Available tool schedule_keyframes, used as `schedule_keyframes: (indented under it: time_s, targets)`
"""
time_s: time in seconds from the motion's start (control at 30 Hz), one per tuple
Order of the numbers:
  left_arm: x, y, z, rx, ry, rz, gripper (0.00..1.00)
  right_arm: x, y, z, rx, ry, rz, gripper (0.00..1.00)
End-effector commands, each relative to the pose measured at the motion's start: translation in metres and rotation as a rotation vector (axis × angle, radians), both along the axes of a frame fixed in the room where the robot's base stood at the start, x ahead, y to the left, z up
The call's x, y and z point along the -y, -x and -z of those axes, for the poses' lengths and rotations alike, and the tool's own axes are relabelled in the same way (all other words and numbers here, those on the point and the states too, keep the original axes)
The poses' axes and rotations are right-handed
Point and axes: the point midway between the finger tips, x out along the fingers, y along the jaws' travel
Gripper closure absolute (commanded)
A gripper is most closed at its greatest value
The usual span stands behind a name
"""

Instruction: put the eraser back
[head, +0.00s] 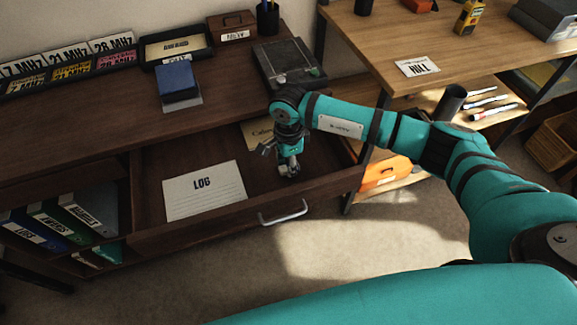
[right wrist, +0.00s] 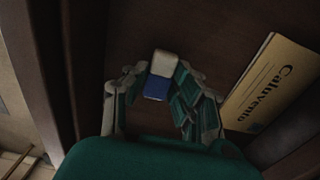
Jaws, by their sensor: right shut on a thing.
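The eraser (right wrist: 162,66) is a small block with a white end and a blue sleeve. In the right wrist view it sits between the fingertips of my right gripper (right wrist: 160,84), which is shut on it. In the head view my right gripper (head: 289,169) points down inside the open drawer (head: 150,189), at its right part. The fingers largely hide the eraser there. I cannot tell whether it touches the drawer floor. My left gripper is not in view.
A white LOG sheet (head: 204,190) lies in the drawer, left of the gripper. A tan Caluvento envelope (right wrist: 272,83) lies close by. The drawer front carries a metal handle (head: 283,213). On the desk above stand a blue box (head: 177,80) and a dark device (head: 287,62).

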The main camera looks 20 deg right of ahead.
Motion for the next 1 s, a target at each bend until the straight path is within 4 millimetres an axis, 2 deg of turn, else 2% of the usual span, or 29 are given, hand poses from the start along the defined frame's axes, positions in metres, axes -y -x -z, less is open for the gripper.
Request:
schedule_keyframes:
  time_s: [0.13,0.3,0.47,0.5,0.63,0.67,1.0]
  targets:
    - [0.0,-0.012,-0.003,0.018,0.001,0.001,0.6,0.0,0.001,0.018,-0.002,0.0,0.001,1.0]
    - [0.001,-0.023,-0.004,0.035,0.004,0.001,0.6,0.0,0.0,0.019,0.0,0.0,0.0,1.0]
    - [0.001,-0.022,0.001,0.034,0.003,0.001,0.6,0.0,0.0,0.023,0.0,0.0,0.0,1.0]
    - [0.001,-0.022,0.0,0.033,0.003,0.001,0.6,0.0,0.0,0.021,0.0,0.0,0.0,0.71]
    - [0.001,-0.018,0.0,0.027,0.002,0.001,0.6,0.0,0.0,0.021,0.0,0.0,0.0,0.54]
    - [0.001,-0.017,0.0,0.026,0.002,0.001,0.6,0.0,0.0,0.021,0.0,0.0,0.0,0.52]
    - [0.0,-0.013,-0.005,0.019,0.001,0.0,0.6,0.0,0.0,0.015,0.0,0.0,0.0,0.52]
